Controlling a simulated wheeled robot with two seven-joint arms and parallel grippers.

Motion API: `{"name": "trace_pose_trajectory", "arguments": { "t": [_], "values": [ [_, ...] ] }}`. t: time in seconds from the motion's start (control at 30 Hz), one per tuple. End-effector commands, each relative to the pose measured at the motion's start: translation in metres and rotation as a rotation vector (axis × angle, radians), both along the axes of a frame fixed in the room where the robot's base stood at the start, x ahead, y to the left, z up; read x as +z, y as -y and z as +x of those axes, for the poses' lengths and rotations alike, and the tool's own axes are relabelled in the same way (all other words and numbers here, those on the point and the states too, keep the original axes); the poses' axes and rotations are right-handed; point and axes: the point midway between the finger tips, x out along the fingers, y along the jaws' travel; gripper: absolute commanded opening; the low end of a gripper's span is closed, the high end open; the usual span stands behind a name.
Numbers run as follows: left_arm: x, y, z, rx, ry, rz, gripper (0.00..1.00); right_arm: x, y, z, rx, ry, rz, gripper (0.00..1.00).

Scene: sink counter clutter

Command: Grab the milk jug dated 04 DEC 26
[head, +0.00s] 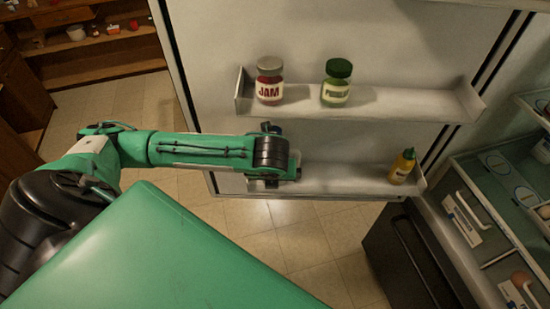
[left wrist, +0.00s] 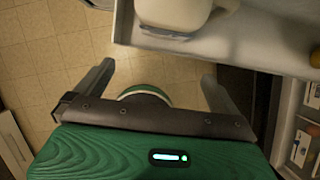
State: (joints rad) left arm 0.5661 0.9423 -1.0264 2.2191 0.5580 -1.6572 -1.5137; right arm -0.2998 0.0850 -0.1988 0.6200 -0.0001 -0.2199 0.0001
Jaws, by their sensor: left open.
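A white jug (left wrist: 172,14) with a handle on its right side stands on a white door shelf (left wrist: 245,45) at the top of the left wrist view. Only its lower part shows; no date can be read. My left gripper (left wrist: 155,76) is open with nothing held between its fingers, apart from the jug and short of the shelf's edge. In the head view my left gripper (head: 284,172) is at the left part of the lower door shelf (head: 345,180). No jug can be made out there, and my arm covers that end of the shelf. My right gripper is not seen.
A jam jar (head: 269,81) and a green-lidded jar (head: 337,83) stand on the upper door shelf (head: 410,103). A yellow bottle (head: 402,166) stands at the lower shelf's right end. Open fridge compartments (head: 480,180) with packages lie at right. Tiled floor is clear below.

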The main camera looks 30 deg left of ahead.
Motion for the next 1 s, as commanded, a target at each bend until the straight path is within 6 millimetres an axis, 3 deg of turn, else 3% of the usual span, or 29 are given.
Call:
{"name": "trace_pose_trajectory", "arguments": {
  "t": [0.03,0.23,0.43,0.73,1.0],
  "values": [
    [0.005,-0.006,0.009,0.005,0.000,0.002,1.00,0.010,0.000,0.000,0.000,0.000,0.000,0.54],
    [0.002,-0.020,0.033,0.002,0.001,0.000,1.00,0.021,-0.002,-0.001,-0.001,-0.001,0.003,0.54],
    [-0.004,-0.024,0.040,0.002,-0.001,-0.002,1.00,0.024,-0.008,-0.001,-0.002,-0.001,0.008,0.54],
    [-0.040,-0.032,0.052,0.002,-0.001,-0.003,1.00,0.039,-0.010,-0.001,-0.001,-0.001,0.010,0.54],
    [-0.047,-0.033,0.054,0.001,0.001,-0.002,1.00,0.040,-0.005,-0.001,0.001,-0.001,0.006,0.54]
  ]
}}
